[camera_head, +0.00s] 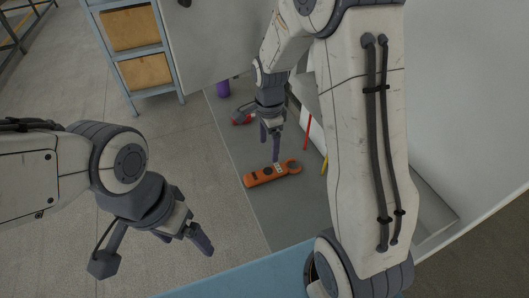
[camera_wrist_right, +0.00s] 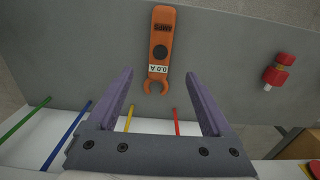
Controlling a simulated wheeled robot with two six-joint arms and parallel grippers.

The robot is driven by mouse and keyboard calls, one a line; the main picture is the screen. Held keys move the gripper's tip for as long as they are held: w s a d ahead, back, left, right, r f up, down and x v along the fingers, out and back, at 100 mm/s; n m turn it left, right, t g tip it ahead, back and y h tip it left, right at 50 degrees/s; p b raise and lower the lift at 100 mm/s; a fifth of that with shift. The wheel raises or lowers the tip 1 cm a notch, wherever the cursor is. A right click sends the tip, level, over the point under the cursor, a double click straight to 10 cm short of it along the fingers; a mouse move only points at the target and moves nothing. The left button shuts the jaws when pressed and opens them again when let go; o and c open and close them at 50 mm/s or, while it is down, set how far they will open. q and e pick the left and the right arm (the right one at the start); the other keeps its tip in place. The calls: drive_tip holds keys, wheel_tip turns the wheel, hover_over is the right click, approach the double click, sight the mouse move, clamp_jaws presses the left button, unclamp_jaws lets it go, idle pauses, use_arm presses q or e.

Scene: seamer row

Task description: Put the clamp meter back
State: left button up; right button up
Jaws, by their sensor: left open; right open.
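The orange clamp meter (camera_head: 262,177) lies on the grey surface in the head view, its clamp jaw end to the right. In the right wrist view the clamp meter (camera_wrist_right: 160,45) lies ahead of the fingers, with its open hook toward me and a white "0.0 A" display. My right gripper (camera_head: 271,150) is open and empty, pointing down just above and behind the meter; its two purple fingers (camera_wrist_right: 160,105) are spread wide, apart from the meter. My left gripper (camera_head: 200,240) is open and empty at the lower left, away from the meter.
A red object (camera_wrist_right: 279,70) sits on the grey surface beside the meter. A purple item (camera_head: 223,88) stands further back. Coloured strips, including red (camera_head: 307,132) and yellow (camera_head: 324,165), mark a white panel. A shelf rack with boxes (camera_head: 130,28) stands at the back left.

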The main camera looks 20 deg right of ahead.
drive_tip(key=s+a+r+n, duration=0.7)
drive_tip(key=s+a+n, duration=0.4)
drive_tip(key=a+n, duration=0.15)
drive_tip(key=s+a+r+n+y, duration=0.1)
drive_tip(key=s+a+r+n, duration=0.1)
drive_tip(key=s+n, duration=1)
drive_tip(key=shift+s+a+r, duration=0.2)
drive_tip(key=shift+s+r, duration=0.05)
drive_tip(key=shift+s, duration=0.1)
